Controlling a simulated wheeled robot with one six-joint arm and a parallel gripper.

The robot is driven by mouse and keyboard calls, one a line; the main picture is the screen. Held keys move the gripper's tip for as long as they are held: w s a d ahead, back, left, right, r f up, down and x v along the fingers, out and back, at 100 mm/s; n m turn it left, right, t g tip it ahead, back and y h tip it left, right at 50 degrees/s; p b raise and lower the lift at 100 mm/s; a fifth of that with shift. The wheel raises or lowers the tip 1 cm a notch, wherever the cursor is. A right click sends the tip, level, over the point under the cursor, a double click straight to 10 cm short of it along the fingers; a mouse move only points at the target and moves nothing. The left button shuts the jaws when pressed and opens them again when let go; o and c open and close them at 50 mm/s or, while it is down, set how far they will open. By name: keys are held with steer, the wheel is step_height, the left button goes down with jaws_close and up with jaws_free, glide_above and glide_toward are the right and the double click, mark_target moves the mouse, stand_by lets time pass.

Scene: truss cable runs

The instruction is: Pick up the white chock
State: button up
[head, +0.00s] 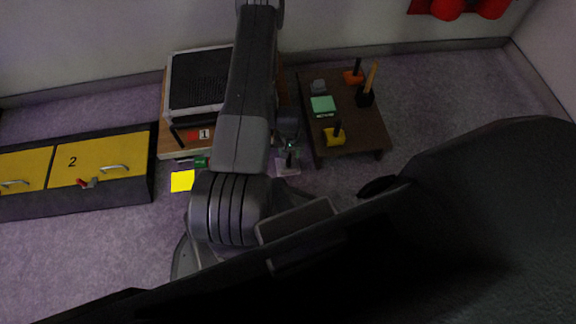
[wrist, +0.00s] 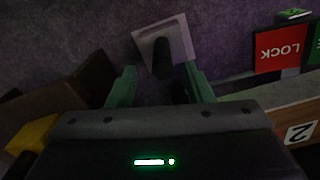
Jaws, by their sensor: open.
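The white chock shows in the wrist view as a pale square plate (wrist: 181,37) with a dark upright post on it, on the purple carpet. In the head view its pale base (head: 287,166) shows on the floor between the two low tables, partly covered by my gripper. My gripper (wrist: 160,86) is open, its two green fingers apart and pointing toward the chock. The post lies in front of the gap between the fingertips, and nothing is held. In the head view my gripper (head: 289,152) is small and dark, just above the chock.
A dark brown table (head: 345,105) with several blocks and handled tools stands to the right. A wooden stand (head: 170,143) with a black-topped box is to the left. A red LOCK sign (wrist: 282,48) is right of the chock. Yellow drawers (head: 98,165) are farther left.

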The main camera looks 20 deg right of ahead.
mark_target(289, 166)
step_height(289, 166, down, 4)
steer(key=shift+w+a+r+b, duration=0.1)
steer(key=shift+b, duration=0.55)
steer(key=shift+r, duration=0.1)
jaws_close()
steer(key=shift+r, duration=0.1)
